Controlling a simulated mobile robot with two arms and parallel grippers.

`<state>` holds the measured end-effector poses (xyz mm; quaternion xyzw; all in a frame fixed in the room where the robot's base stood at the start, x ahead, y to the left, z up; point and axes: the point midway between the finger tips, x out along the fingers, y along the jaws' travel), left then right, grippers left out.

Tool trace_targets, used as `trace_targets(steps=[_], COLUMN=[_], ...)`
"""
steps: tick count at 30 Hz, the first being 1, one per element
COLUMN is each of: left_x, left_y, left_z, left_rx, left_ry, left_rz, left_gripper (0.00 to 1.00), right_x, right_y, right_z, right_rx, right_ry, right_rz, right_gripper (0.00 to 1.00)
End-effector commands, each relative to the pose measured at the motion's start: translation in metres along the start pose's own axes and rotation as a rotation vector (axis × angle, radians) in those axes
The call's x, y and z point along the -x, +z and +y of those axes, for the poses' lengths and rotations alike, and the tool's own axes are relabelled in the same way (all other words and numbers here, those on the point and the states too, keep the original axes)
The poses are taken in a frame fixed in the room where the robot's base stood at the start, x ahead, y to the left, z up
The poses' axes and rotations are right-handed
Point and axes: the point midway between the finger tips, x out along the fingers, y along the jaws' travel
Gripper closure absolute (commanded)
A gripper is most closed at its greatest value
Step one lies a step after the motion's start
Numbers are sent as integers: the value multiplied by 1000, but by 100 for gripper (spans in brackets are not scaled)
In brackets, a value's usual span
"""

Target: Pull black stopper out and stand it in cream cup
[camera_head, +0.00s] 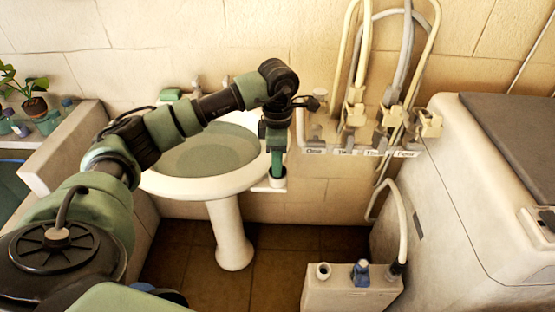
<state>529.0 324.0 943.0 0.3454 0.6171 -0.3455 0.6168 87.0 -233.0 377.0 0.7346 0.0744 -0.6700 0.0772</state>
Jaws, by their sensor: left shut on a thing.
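My left arm reaches from the left across the washbasin. My left gripper (277,165) points straight down, its green fingers close together, with the tips at the mouth of a small cream cup (278,183). The cup stands on a small ledge at the basin's right side. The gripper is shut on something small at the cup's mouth. It looks dark, but the fingers and cup rim hide most of it, so I cannot tell whether it is the black stopper or touches the cup's bottom. My right gripper is not in view.
The washbasin (172,187) stands left of the cup. A cream box (345,295) below right has an open neck (323,270), a blue stopper (361,272) and a black fitting (397,268) with a hose. Labelled hoses (355,95) hang on the wall. A large cream cabinet (450,200) fills the right.

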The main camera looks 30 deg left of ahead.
Motion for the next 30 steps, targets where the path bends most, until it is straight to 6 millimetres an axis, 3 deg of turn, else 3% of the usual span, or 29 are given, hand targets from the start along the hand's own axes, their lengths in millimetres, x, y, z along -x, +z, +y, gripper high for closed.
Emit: trace_targets(steps=[8, 9, 10, 21, 30], left_x=[-7, -7, -6, -4, 18], left_y=[0, 0, 0, 0, 0], left_z=[0, 0, 0, 0, 0], left_rx=[1, 1, 1, 0, 0], left_ry=[0, 0, 0, 0, 1], left_rz=[0, 0, 0, 1, 0], left_gripper=[100, 62, 55, 55, 55], right_x=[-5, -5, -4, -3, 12], right_y=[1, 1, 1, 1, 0], right_z=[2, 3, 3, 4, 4], right_rx=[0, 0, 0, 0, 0], right_ry=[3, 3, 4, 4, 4], right_rz=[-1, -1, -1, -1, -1], right_gripper=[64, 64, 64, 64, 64])
